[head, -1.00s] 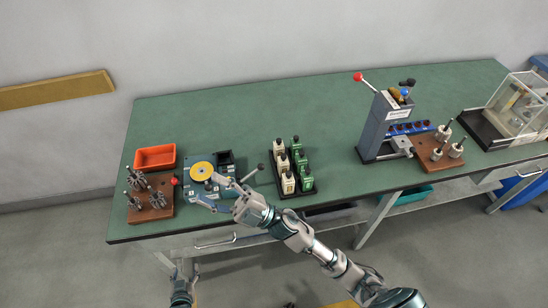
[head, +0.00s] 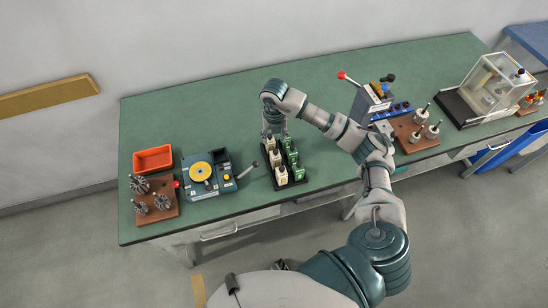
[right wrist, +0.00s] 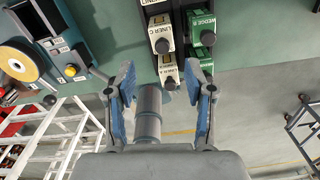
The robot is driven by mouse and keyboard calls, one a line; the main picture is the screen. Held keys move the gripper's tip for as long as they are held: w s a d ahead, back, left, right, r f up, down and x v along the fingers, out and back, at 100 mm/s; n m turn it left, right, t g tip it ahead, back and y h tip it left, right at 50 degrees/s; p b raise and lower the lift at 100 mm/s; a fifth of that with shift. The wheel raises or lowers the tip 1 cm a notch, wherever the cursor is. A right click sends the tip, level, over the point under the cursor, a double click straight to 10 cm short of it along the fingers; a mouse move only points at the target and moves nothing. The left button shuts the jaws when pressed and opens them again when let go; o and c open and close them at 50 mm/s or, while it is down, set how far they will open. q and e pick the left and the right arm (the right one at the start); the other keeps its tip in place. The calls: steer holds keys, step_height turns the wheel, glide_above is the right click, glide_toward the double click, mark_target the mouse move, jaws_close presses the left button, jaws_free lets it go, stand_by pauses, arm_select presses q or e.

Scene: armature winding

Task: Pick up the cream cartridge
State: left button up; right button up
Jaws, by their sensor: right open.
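Several cream cartridges stand in a column in a black rack (head: 289,187); the front one (head: 281,176) shows best in the head view. Green cartridges (head: 297,172) stand beside them on the right. In the right wrist view, a cream cartridge labelled LINER C (right wrist: 160,34) and a nearer cream cartridge (right wrist: 168,72) show from above with dark round knobs. My right gripper (right wrist: 158,78) is open and empty. Its fingertips appear on either side of the nearer cream cartridge; I cannot tell the height between them. In the head view it points down over the rack, mostly hidden by its wrist.
A blue-grey fixture with a yellow disc (head: 200,171) and a lever stands left of the rack. An orange bin (head: 153,160) and a brown board with metal parts (head: 163,211) lie further left. A grey press (head: 362,105) stands to the right. The green bench behind is clear.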

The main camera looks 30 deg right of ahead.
mark_target(276, 157)
steer(key=f, duration=0.7)
steer(key=shift+d, duration=0.2)
steer(key=shift+s+d+f, duration=0.1)
steer(key=shift+d+f, duration=0.25)
steer(key=shift+f, duration=0.3)
steer(key=f, duration=0.1)
steer(key=a+f, duration=0.1)
steer(key=f, duration=0.1)
steer(key=s+f+p, duration=0.1)
steer(key=shift+s+a+f, duration=0.1)
steer(key=shift+a+f, duration=0.1)
steer(key=shift+a, duration=0.05)
steer(key=shift+w+f, duration=0.25)
steer(key=shift+w, duration=0.15)
steer(key=shift+d, duration=0.3)
steer(key=shift+c, duration=1.1)
steer(key=shift+d+r, duration=0.1)
steer(key=shift+d, duration=0.05)
steer(key=c, duration=0.4)
